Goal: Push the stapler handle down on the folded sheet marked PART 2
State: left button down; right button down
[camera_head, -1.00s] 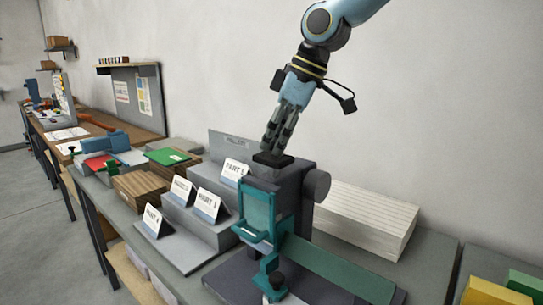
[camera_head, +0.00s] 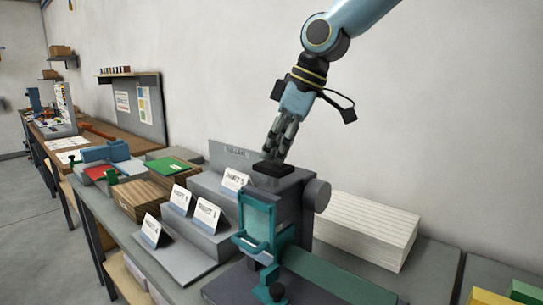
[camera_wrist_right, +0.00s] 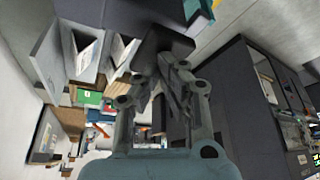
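The stapler (camera_head: 289,206) is a grey bench machine with a teal front guard (camera_head: 257,220) and a black handle pad (camera_head: 272,169) on top. My right gripper (camera_head: 272,155) points down with its fingers together, its tips at the pad. I cannot tell whether they press on it. In the right wrist view the fingers (camera_wrist_right: 165,72) converge at the dark pad (camera_wrist_right: 164,40). Folded white sheets, such as one at the front (camera_head: 151,231), stand on a grey stepped rack (camera_head: 207,242). My left gripper is out of view.
A stack of white paper (camera_head: 366,229) lies right of the stapler. Brown boards (camera_head: 141,199) and a green item (camera_head: 167,165) lie beyond the rack. A yellow block (camera_head: 488,297) is at the lower right. Open air surrounds my right arm above the bench.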

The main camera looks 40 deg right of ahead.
notch_tip(320, 180, up, 8)
jog(key=p, duration=0.5)
jog(key=shift+r, duration=0.2)
dwell(0.7)
